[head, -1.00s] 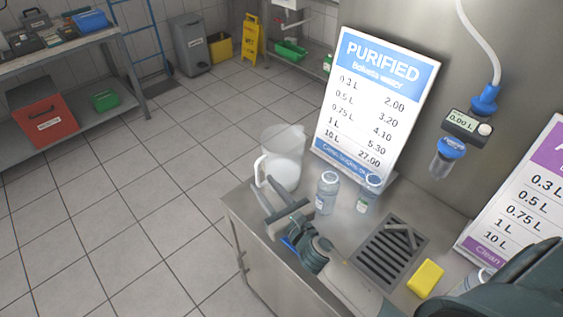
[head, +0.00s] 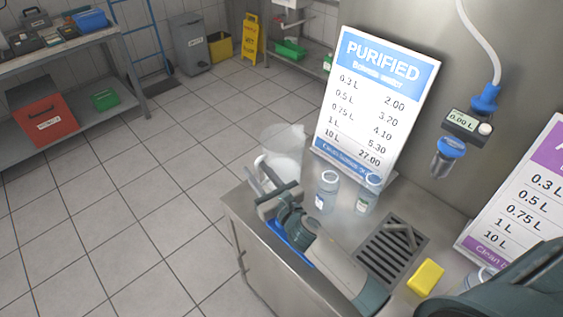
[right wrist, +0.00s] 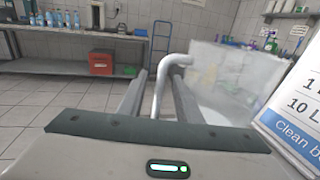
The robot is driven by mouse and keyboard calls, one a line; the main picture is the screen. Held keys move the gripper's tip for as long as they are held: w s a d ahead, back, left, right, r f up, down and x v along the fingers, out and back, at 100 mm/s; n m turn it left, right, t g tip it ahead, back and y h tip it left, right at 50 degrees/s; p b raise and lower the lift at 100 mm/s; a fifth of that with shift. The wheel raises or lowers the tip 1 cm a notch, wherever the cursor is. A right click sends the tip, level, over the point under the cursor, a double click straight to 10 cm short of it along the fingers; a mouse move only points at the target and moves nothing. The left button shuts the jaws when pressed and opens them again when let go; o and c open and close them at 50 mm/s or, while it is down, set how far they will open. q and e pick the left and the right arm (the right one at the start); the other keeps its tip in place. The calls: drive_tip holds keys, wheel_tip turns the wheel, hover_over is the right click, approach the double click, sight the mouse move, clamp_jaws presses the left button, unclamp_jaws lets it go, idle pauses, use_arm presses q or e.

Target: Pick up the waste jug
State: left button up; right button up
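The waste jug (head: 286,148) is a translucent jug with a pale handle and whitish contents low inside. It stands upright at the far left corner of the steel counter. My right gripper (head: 263,178) is at its handle side, low over the counter. In the right wrist view the jug (right wrist: 222,72) is right of the fingers, and its white handle (right wrist: 161,85) stands between the two fingers. The fingers are apart, with a gap showing on each side of the handle. My left gripper is not in view.
Behind is the purified water sign (head: 375,100). A drain grate (head: 392,250) and yellow sponge (head: 426,277) lie nearer. The counter's left edge is close to the jug; open floor lies beyond.

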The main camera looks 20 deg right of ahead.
drive_tip(key=shift+w, duration=0.15)
idle(0.3)
clamp_jaws()
drive_tip(key=shift+r, duration=0.15)
idle(1.1)
